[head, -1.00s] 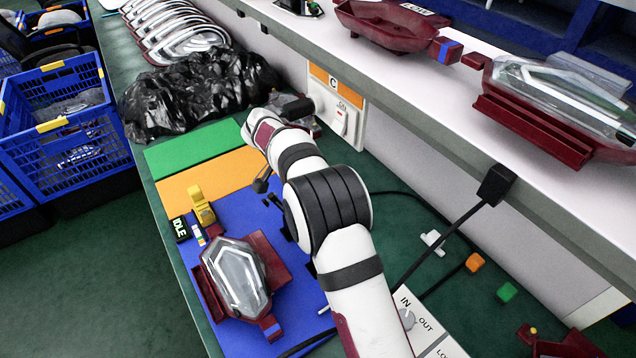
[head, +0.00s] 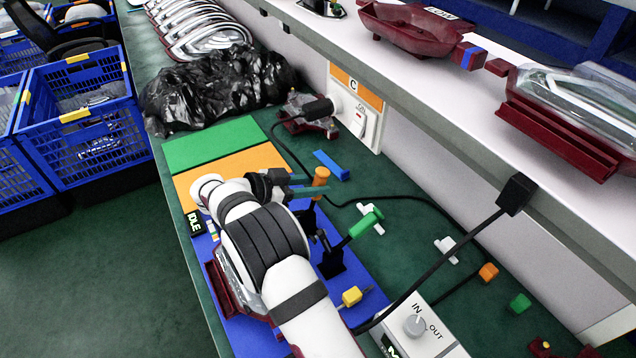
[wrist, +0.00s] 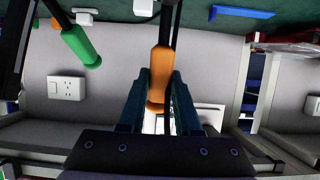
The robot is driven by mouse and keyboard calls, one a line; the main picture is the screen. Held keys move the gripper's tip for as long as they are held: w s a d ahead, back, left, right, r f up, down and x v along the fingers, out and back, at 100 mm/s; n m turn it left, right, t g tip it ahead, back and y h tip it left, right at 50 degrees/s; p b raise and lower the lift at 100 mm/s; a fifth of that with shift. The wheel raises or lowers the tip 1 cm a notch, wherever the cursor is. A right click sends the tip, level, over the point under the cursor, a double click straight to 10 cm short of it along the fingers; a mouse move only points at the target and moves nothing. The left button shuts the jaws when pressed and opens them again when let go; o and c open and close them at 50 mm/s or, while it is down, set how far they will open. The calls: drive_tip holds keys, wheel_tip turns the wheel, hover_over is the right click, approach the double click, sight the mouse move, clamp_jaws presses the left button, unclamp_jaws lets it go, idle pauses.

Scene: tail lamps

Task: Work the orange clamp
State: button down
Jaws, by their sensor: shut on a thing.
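The orange clamp's handle (head: 320,177) stands up near the back right corner of the blue board (head: 334,298). My gripper (head: 311,187) reaches it from the left in the head view, its teal fingers at the handle. In the wrist view the orange handle (wrist: 160,76) lies between the two fingers, which are shut on it. The clamp's dark base is partly hidden. A clear-and-maroon lamp (head: 236,280) lies on the blue board, mostly hidden under my arm.
A green-handled clamp (head: 366,222) stands close to the right of the orange one. A yellow-handled piece (head: 351,297) is nearer the front. A control box (head: 416,325) stands at the board's right. A black cable (head: 400,200) runs behind. A shelf (head: 420,110) overhangs the back.

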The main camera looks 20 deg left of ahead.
idle(0.3)
drive_tip(key=c, duration=0.6)
unclamp_jaws()
drive_tip(key=v, duration=1.6)
drive_tip(key=shift+f, duration=0.25)
